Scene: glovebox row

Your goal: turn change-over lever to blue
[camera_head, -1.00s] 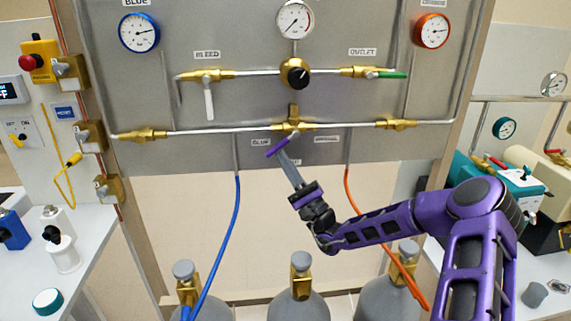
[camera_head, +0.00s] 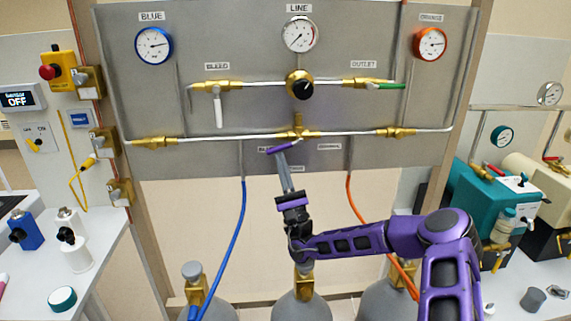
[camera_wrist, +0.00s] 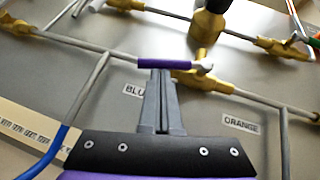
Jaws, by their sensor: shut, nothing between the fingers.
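The change-over lever (camera_head: 283,147) has a purple handle and sits at the brass centre valve (camera_head: 298,131) on the grey panel. Its handle points left and slightly down, toward the blue side. The lever handle (camera_wrist: 163,64) lies nearly level in the wrist view, left of its silver end. My gripper (camera_head: 282,156) is shut and empty. Its fingertips (camera_wrist: 160,73) are at the handle's lower edge; I cannot tell whether they touch. The BLUE label (camera_wrist: 133,90) is partly hidden by my fingers. The ORANGE label (camera_wrist: 240,124) is clear to the right.
A blue hose (camera_head: 239,215) and an orange hose (camera_head: 352,205) hang below the panel. Gas cylinders (camera_head: 302,306) stand beneath. The white bleed handle (camera_head: 218,108) and black regulator knob (camera_head: 300,84) are above the lever. The panel is open between the two hoses.

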